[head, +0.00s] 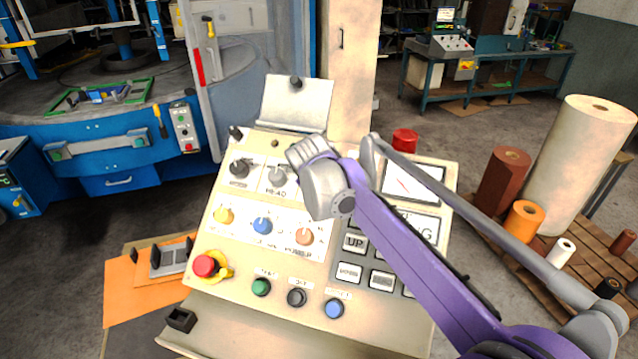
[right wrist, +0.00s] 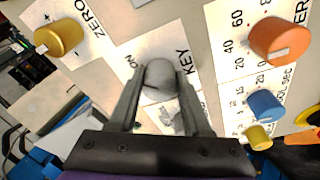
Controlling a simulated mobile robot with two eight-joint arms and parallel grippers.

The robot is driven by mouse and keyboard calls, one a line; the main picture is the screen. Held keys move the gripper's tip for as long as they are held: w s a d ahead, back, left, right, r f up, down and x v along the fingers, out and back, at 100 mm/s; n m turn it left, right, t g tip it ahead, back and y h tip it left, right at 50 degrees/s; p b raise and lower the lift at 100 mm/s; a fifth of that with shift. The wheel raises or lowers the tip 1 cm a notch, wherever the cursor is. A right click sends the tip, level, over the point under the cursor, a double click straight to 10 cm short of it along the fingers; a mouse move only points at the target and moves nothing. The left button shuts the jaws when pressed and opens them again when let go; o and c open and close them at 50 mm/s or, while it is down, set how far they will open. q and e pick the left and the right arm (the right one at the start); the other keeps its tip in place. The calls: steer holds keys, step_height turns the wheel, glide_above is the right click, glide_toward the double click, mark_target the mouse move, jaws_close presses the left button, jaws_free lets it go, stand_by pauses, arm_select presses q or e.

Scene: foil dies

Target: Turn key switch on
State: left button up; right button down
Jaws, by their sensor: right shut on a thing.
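The key switch is a grey round knob (right wrist: 158,74) on a white plate lettered KEY, with ON printed to its upper left in the right wrist view. My right gripper (right wrist: 160,92) has one finger on each side of this knob and is shut on it. Which way the knob points cannot be told. In the head view my purple right arm comes in from the lower right, over the sloped beige control panel (head: 225,248), and its wrist hides the key switch and the fingertips. My left gripper is not in view.
Close around the key switch are an orange knob (right wrist: 280,42), a blue knob (right wrist: 265,104) and a yellow ZERO knob (right wrist: 60,38). A red emergency button (head: 204,266) sits at the panel's lower left. A red beacon (head: 405,140) stands at the upper right.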

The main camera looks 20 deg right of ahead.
steer(key=shift+m, duration=0.3)
steer(key=shift+c, duration=1.8)
jaws_free()
steer(key=shift+r, duration=0.1)
steer(key=v, duration=1)
steer(key=shift+s+a+r, duration=0.15)
steer(key=shift+s+r, duration=0.05)
steer(key=shift+s, duration=0.05)
steer(key=shift+s, duration=0.1)
steer(key=s+d+f+m, duration=0.1)
steer(key=s+f, duration=0.5)
steer(key=s, duration=0.1)
steer(key=s+d+f+m+y, duration=0.1)
steer(key=s+f, duration=0.3)
steer(key=shift+s+d+m+g, duration=0.25)
steer(key=shift+d+m+g, duration=0.05)
steer(key=shift+d+g, duration=0.1)
steer(key=s+f+m, duration=0.1)
steer(key=s+f, duration=0.3)
steer(key=s+f+m+y, duration=0.1)
steer(key=s+f, duration=0.4)
steer(key=s+f+m, duration=0.1)
steer(key=s+f, duration=0.3)
steer(key=shift+s+f+y, duration=0.2)
steer(key=shift+f+y, duration=0.15)
steer(key=shift+y, duration=0.05)
